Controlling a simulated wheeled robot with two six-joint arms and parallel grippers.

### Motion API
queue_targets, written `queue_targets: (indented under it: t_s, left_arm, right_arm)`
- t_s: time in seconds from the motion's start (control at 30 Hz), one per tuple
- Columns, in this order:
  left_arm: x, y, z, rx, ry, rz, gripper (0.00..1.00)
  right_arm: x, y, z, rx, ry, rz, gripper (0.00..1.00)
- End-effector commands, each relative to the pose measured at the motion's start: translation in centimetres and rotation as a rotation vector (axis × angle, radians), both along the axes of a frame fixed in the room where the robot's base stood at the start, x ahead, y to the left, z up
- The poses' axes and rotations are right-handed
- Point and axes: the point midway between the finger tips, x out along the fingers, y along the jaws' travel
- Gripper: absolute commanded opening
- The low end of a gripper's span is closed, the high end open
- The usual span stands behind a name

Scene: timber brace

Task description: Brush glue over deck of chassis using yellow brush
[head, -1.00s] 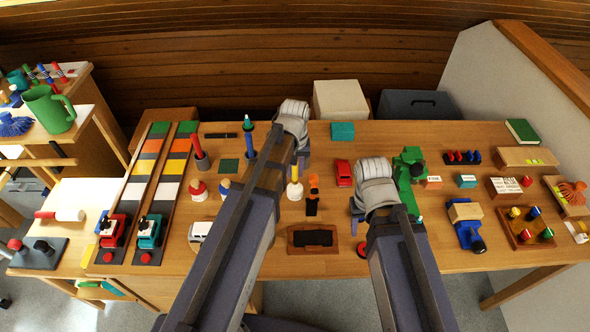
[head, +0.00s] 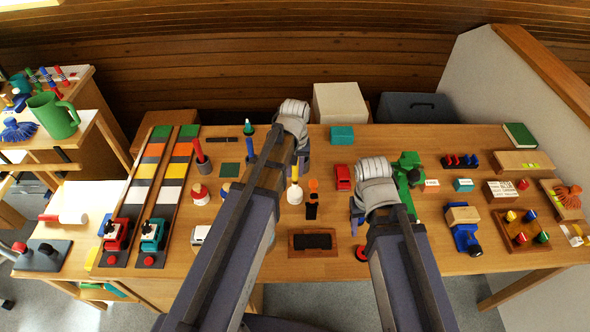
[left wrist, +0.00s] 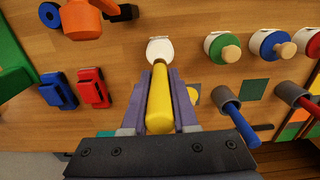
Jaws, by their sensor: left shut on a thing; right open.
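The yellow brush (head: 294,171) stands upright at the white glue pot (head: 295,194) in the middle of the table. My left gripper (head: 299,158) is shut on the brush's yellow handle (left wrist: 160,105). In the left wrist view the brush's lower end meets the white pot (left wrist: 160,48); how deep it sits is unclear. A blue wheeled chassis (head: 466,238) with a wooden block (head: 462,215) on it stands at the right, apart from both grippers. My right gripper (head: 357,215) is open, low over the table, partly hidden by its own arm.
A red car (head: 343,177) and a green machine (head: 408,170) stand near my right arm. A wooden tray with a dark pad (head: 312,241) lies at the front. Red-and-white pot (head: 200,194) stands left. A peg tray (head: 522,230) lies right of the chassis.

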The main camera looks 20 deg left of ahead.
Motion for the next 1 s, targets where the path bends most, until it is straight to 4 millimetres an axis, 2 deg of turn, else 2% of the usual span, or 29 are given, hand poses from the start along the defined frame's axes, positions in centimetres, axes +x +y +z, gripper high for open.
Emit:
queue_targets:
  t_s: [0.03,0.5,1.0]
  left_arm:
    - [0.0,0.0,0.8,0.000,0.000,0.000,0.00]
    - [0.0,0.0,4.4,0.000,-0.001,0.000,0.00]
    - [0.0,0.0,4.5,0.000,-0.001,0.000,0.00]
  right_arm:
    - [0.0,0.0,0.8,0.000,0.000,0.000,0.50]
    - [0.0,0.0,4.4,0.000,0.000,0.000,0.50]
    - [0.0,0.0,4.5,0.000,0.000,0.000,0.50]
